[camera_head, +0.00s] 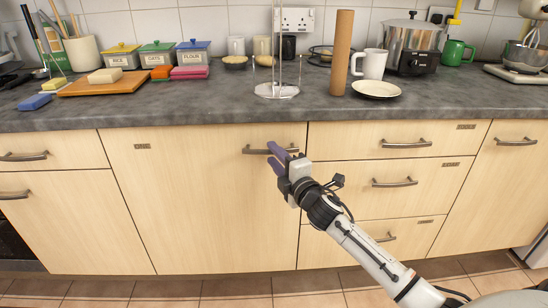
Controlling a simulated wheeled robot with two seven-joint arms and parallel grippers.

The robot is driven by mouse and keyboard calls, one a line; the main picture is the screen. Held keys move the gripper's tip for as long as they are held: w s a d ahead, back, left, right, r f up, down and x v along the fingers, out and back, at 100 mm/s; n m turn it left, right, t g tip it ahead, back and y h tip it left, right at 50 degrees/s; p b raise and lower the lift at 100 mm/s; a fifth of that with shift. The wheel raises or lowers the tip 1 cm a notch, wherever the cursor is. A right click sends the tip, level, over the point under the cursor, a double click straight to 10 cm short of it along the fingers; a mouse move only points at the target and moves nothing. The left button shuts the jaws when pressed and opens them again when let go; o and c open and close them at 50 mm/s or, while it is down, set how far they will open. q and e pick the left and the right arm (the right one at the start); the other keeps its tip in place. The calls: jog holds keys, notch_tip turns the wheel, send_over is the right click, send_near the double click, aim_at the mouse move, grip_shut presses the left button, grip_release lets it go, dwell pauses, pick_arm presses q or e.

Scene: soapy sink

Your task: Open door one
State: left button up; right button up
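The wide wooden cabinet door (190,205) below the counter, left of the drawers, is closed. It carries a small label (142,146) at its top left, too small to read surely. Its metal bar handle (255,151) is near its top right corner. My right gripper (271,153) reaches in from the lower right. Its two purple fingers are a little apart, at the handle's right part, and hide some of it. I cannot tell whether they touch the bar. My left gripper is not in view.
Three drawers with handles (407,144) are right of the door, with another door (505,190) beyond. The counter (200,110) overhead bears a paper towel stand (276,91), a brown roll (342,55), a mug, a plate and jars. The tiled floor (220,288) before the door is clear.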

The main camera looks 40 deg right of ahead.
jog(key=shift+w, duration=0.4)
grip_shut()
